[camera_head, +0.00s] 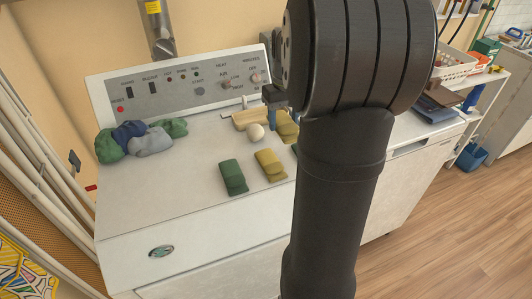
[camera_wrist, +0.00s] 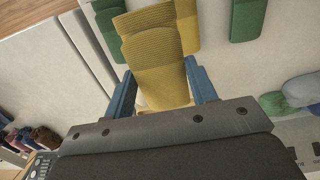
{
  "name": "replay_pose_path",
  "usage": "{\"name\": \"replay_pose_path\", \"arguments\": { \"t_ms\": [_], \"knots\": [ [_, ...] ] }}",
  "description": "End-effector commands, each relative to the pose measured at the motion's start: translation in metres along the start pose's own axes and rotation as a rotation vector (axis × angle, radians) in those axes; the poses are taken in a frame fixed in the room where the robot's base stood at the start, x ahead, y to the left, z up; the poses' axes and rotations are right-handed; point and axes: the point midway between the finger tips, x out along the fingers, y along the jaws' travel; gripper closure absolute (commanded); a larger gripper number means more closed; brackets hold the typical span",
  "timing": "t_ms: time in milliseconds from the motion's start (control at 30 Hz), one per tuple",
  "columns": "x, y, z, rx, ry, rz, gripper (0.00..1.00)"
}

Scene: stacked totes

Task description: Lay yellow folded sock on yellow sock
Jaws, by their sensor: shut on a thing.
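My gripper (camera_wrist: 160,67) has its blue fingers on either side of a ribbed yellow folded sock (camera_wrist: 165,80) and is shut on it. In the head view the held sock (camera_head: 287,131) shows partly behind my arm, near the back of the white machine top. Whether it touches the top is hard to tell. The other yellow sock (camera_head: 270,165) lies folded on the machine top, nearer the front. In the wrist view this second sock (camera_wrist: 187,25) shows just right of the held one, partly covered by it.
A green folded sock (camera_head: 233,177) lies left of the yellow one; another green sock (camera_wrist: 105,15) lies on the other side. Crumpled cloths (camera_head: 150,141) lie left. The control panel (camera_head: 190,84) rises behind.

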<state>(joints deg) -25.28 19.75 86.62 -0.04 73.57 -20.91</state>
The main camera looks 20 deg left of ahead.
Motion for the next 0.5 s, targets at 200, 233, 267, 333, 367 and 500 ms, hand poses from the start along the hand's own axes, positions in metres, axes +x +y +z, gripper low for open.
{"name": "replay_pose_path", "arguments": {
  "t_ms": [200,233,267,333,367,500],
  "knots": [
    [-0.009,0.027,0.064,-0.006,0.001,0.001,0.70],
    [-0.010,0.029,0.070,-0.009,0.001,0.001,0.70],
    [-0.010,0.030,0.075,-0.010,0.001,0.001,0.70],
    [-0.011,0.033,0.084,-0.013,0.001,0.001,0.70],
    [-0.010,0.033,0.086,-0.015,0.000,0.001,0.70],
    [-0.001,0.024,0.081,-0.022,-0.003,-0.001,0.70]
  ]
}}
